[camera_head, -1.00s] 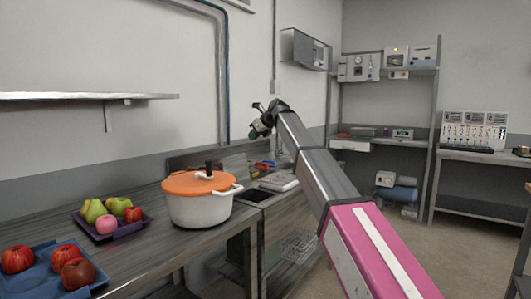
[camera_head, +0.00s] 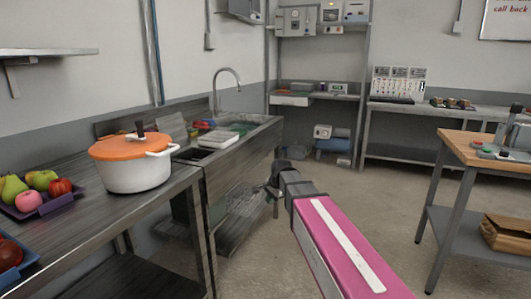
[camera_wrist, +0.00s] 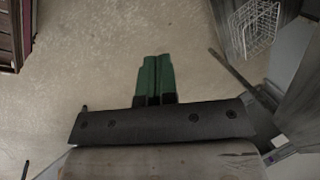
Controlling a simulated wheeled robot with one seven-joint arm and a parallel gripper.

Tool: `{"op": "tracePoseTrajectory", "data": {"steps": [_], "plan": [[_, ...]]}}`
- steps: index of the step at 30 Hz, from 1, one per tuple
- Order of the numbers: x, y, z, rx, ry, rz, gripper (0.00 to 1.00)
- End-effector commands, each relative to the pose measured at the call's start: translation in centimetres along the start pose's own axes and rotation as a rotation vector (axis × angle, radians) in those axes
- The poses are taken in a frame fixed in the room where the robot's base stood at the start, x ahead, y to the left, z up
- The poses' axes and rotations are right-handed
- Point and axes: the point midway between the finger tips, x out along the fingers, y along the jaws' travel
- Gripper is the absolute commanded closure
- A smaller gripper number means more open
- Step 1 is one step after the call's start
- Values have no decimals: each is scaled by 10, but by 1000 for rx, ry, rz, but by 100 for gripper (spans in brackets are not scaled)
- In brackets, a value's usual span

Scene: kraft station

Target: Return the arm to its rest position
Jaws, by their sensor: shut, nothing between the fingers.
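My gripper (camera_wrist: 154,78) shows in the wrist view with its two green fingers together and nothing between them. Below the fingers the wrist view shows bare floor. In the head view my arm reaches forward and low over the floor, to the right of the sink counter. Its far end is a small dark shape there, and the fingers cannot be made out in that view.
A white pot with an orange lid (camera_head: 133,165) stands on the left counter beside a purple fruit tray (camera_head: 48,206). A wire basket (camera_wrist: 254,25) is at the wrist view's upper right. A wooden-topped table (camera_head: 466,143) stands right. Floor between is open.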

Motion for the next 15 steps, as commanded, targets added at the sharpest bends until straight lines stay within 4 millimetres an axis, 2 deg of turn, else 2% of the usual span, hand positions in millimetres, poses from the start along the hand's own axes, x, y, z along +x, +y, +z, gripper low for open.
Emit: {"op": "tracePoseTrajectory", "data": {"steps": [1,9,12,15], "plan": [[9,35,1,-59,4,31,100],[45,180,1,-436,-15,192,100],[52,228,6,-567,-41,243,100],[57,264,11,-673,-70,282,100]]}}
